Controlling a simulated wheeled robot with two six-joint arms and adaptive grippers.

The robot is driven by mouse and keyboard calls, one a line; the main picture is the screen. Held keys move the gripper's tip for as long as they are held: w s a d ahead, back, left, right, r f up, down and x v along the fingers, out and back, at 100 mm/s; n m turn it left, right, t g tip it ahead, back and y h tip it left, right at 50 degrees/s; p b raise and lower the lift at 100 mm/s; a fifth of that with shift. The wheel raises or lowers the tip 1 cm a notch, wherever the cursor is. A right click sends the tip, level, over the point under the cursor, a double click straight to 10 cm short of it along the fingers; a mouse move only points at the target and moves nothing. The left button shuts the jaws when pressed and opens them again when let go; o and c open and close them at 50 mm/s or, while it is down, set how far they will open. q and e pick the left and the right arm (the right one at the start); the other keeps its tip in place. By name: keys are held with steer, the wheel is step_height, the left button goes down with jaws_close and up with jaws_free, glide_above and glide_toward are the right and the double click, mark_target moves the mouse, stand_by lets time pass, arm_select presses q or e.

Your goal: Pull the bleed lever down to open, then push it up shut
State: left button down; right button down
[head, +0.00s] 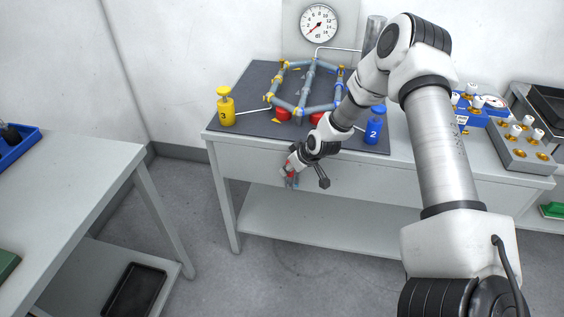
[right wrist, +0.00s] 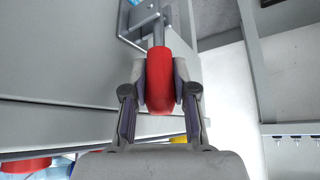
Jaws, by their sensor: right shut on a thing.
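The bleed lever has a red grip (right wrist: 160,80) on a thin grey-blue rod, which runs to a fitting on a metal plate (right wrist: 134,22) at the top of the right wrist view. My right gripper (right wrist: 160,92) has one finger on each side of the red grip and is shut on it. In the head view my right gripper (head: 290,178) is at the front of the bench, below its top edge, with a little red showing. The gripper and wrist hide most of the lever there. I cannot tell the lever's exact angle. My left gripper is out of view.
The bench (head: 217,139) carries a pipe frame (head: 311,84), a yellow bottle (head: 226,108), a blue bottle (head: 375,124) and a pressure gauge (head: 318,23) behind. Another table (head: 85,185) stands at left. The floor between is clear.

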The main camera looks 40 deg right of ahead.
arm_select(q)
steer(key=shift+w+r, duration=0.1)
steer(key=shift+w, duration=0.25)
arm_select(e)
steer(key=shift+d, duration=0.1)
steer(key=c, duration=0.9)
jaws_free()
steer(key=shift+w, duration=0.1)
